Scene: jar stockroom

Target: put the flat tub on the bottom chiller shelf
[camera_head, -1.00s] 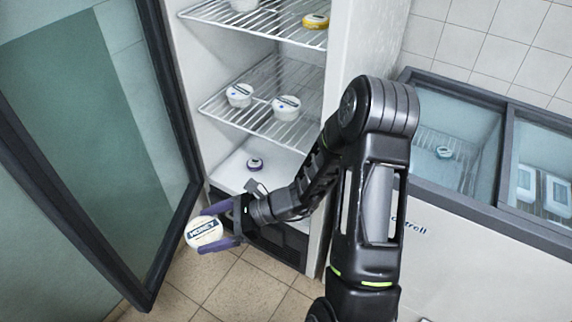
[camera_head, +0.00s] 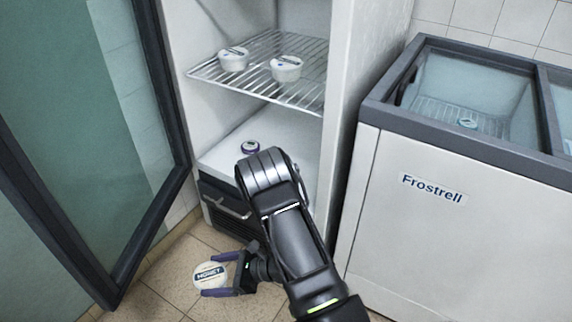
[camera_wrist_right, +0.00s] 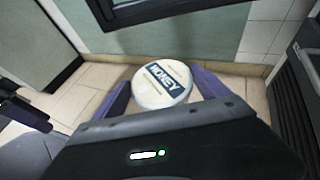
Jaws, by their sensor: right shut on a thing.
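The flat tub (camera_head: 209,274) is round and pale with a dark label band that seems to read "HONEY". My right gripper (camera_head: 213,275) is shut on it and holds it low, in front of the open chiller and left of its base. In the right wrist view the tub (camera_wrist_right: 161,85) sits between the two purple fingers, label up. The bottom chiller shelf (camera_head: 228,158) is a solid white floor with a small purple-banded jar (camera_head: 250,147) on it. My arm hides part of its right side.
A wire shelf (camera_head: 262,84) above holds two white tubs (camera_head: 286,68). The glass chiller door (camera_head: 95,130) stands open at left. A chest freezer labelled "Frostrell" (camera_head: 430,215) stands at right. Tiled floor (camera_head: 165,285) lies below.

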